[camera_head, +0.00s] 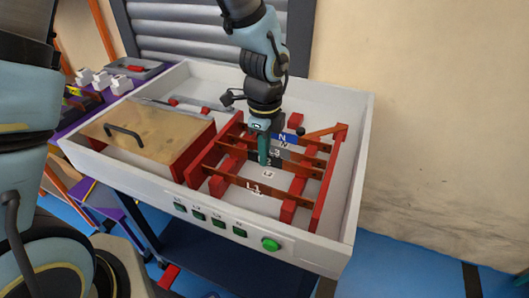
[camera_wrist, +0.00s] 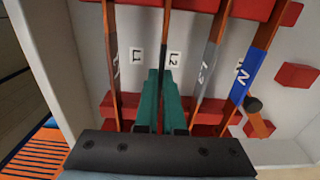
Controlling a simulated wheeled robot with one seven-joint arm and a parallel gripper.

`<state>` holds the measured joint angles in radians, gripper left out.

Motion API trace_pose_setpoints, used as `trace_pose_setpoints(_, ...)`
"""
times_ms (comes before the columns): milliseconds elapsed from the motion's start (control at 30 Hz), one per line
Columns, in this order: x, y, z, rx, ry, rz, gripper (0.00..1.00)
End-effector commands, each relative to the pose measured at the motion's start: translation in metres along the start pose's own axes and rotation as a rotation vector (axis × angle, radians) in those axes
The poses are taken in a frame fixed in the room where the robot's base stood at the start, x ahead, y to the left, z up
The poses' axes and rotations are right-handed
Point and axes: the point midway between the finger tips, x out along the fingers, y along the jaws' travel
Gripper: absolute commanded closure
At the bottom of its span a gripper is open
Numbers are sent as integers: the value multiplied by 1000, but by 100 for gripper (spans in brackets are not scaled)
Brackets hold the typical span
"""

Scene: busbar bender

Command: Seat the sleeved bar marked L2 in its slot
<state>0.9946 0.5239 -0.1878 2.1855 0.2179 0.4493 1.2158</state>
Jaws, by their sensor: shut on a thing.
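The L2 bar is copper with a black sleeve; it shows in the wrist view (camera_wrist: 167,44) and, partly covered by my gripper, in the head view (camera_head: 290,167). My gripper (camera_head: 263,163) points down over the red frame (camera_head: 207,160), its teal fingers shut on the bar. In the wrist view the fingers (camera_wrist: 161,82) stand either side of it. The bar lies between the L1 bar (camera_head: 252,188) and the L3 bar (camera_wrist: 207,62), in line with the printed L2 tag (camera_wrist: 174,58). Whether its ends are fully down in the slots cannot be told.
The N bar (camera_wrist: 246,74) has a blue sleeve. A black knob (camera_head: 300,131) stands close right of my gripper. A wooden lid with a handle (camera_head: 140,128) covers the left of the white tray (camera_head: 362,140). Green buttons (camera_head: 271,244) line the tray's front.

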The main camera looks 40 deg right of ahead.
Motion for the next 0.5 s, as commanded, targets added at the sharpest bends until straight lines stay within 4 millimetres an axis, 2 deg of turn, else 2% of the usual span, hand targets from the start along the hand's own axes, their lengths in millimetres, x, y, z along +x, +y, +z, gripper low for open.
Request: trace_pose_setpoints(500,13,0,0,1,0,-1,100)
